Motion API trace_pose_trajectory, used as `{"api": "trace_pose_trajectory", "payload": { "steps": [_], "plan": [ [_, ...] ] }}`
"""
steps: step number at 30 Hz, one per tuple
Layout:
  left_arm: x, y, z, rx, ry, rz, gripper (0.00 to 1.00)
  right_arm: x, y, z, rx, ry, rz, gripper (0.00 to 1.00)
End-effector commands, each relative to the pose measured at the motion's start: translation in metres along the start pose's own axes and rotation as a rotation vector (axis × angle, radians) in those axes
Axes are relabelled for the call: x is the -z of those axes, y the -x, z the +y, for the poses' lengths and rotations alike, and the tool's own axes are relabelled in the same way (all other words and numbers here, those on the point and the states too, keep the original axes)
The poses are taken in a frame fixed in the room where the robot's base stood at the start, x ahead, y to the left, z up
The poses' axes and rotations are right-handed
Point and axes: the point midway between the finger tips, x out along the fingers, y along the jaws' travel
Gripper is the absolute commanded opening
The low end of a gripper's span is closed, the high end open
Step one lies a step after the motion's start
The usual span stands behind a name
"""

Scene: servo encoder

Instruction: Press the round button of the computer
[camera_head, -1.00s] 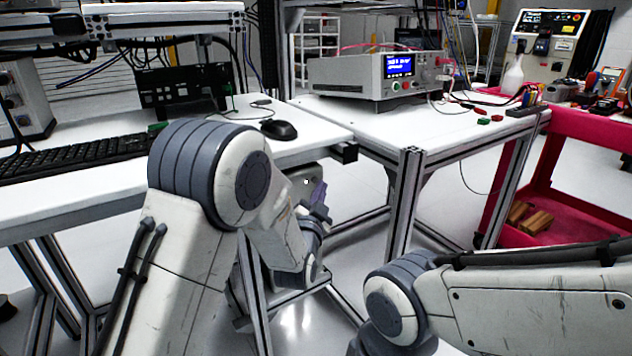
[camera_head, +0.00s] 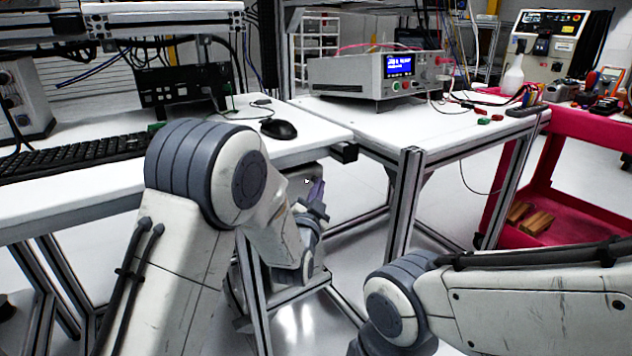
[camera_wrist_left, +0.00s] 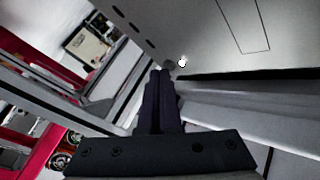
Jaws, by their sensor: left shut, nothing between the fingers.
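The computer is a grey metal case (camera_head: 298,186) below the white table in the head view, partly hidden by my left arm. Its flat grey panel (camera_wrist_left: 195,30) fills the top of the left wrist view. A small bright white mark (camera_wrist_left: 182,62) shows near the panel's lower edge, beside a darker roundish spot at my fingertips; I cannot tell clearly which is the round button. My left gripper (camera_head: 318,192) is shut and empty. Its dark fingers (camera_wrist_left: 160,72) point at the panel, just left of the white mark; contact cannot be told. My right gripper is out of view.
The white table (camera_head: 315,142) and its metal frame (camera_head: 405,200) stand close around my left arm. A mouse (camera_head: 278,129) and keyboard (camera_head: 80,155) lie on the table. A red cart (camera_head: 590,200) stands at the right.

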Motion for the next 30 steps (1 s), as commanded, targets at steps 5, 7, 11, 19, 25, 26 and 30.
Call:
{"api": "trace_pose_trajectory", "payload": {
  "steps": [5, 7, 11, 19, 25, 26, 30],
  "plan": [
    [-0.0004, -0.0002, 0.0000, 0.000, 0.000, -0.001, 0.00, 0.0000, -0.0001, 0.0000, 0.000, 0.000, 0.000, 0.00],
    [-0.0007, -0.0005, -0.0002, 0.000, 0.000, -0.001, 0.00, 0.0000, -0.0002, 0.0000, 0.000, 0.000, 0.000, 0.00],
    [-0.0013, -0.0013, -0.0007, -0.001, 0.000, -0.001, 0.00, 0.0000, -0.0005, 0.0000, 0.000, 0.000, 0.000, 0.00],
    [0.0011, 0.0022, 0.0018, 0.000, 0.000, 0.000, 0.00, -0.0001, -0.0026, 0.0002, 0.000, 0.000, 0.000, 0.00],
    [0.0047, 0.0066, 0.0047, 0.000, 0.000, 0.001, 0.00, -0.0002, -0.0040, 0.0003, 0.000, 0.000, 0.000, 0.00],
    [0.0047, 0.0066, 0.0046, 0.000, 0.000, 0.000, 0.00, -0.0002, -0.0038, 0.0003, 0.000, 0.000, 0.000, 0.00],
    [0.0046, 0.0065, 0.0045, 0.000, 0.000, 0.000, 0.00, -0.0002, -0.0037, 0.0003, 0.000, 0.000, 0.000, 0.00]
  ]
}}
